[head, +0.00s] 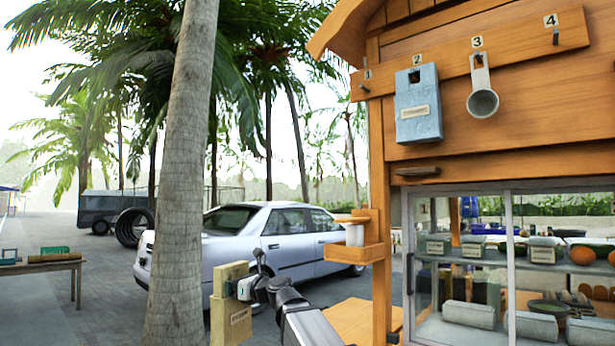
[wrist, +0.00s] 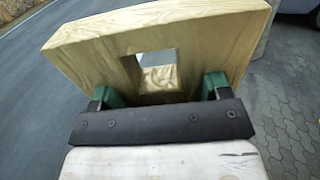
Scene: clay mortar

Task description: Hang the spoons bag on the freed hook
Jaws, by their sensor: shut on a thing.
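A tan bag (head: 231,318) with a square hole near its top hangs upright from my gripper (head: 246,288); its label is too small to read. In the wrist view the same bag (wrist: 215,45) sits between the green fingers of my gripper (wrist: 158,88). The wooden hook rail (head: 518,47) has pegs numbered 1 to 4. Hook 1 (head: 363,87) and hook 4 (head: 556,37) are bare. A blue bag (head: 419,122) hangs on hook 2 and a metal scoop (head: 482,101) on hook 3. The held bag is low and left of the rail, apart from it.
A thick palm trunk (head: 185,170) stands just left of my gripper. A small wooden shelf (head: 366,254) with a white item juts from the kiosk post. A glass display case (head: 510,260) is below the rail. A silver car (head: 265,240) is parked behind.

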